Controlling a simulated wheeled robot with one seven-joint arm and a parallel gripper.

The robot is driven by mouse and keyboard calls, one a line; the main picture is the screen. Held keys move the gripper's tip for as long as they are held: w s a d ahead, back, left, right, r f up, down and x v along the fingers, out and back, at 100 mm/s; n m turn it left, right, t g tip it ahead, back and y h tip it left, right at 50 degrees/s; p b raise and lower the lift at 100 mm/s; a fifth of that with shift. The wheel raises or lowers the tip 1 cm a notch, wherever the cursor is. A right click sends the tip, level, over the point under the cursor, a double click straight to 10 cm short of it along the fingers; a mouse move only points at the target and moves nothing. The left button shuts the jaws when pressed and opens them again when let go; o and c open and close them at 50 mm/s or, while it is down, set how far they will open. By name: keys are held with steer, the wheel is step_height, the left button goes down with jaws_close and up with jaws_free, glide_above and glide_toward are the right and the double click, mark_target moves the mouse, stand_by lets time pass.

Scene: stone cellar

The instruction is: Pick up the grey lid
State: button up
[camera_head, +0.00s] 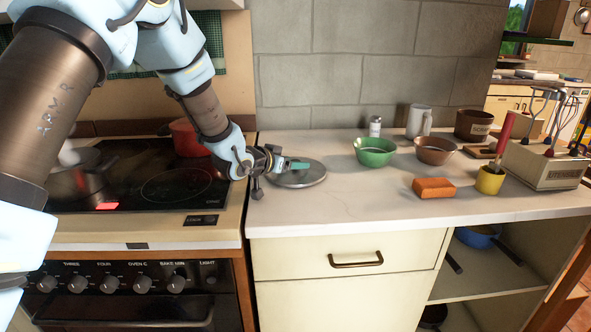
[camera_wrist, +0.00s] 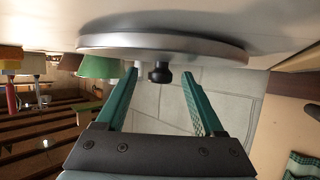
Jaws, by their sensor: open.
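The grey lid (camera_head: 305,177) is a round metal disc lying flat on the pale counter, just right of the stove. It also shows in the wrist view (camera_wrist: 110,42), where its dark knob (camera_wrist: 160,72) sticks out between the fingers. My gripper (camera_head: 290,164) is at the lid's left part in the head view and partly covers it. In the wrist view my gripper (camera_wrist: 163,85) has its two green fingers apart, one on each side of the knob with clear gaps. The knob is hidden in the head view.
On the counter (camera_head: 350,210) to the right stand a green bowl (camera_head: 375,152), a brown bowl (camera_head: 435,151), an orange sponge-like block (camera_head: 434,188) and a yellow cup (camera_head: 490,181). A shaker (camera_head: 375,127) stands behind. A red pot (camera_head: 187,137) is on the stove at left.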

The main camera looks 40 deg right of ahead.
jaws_close()
stand_by(0.5)
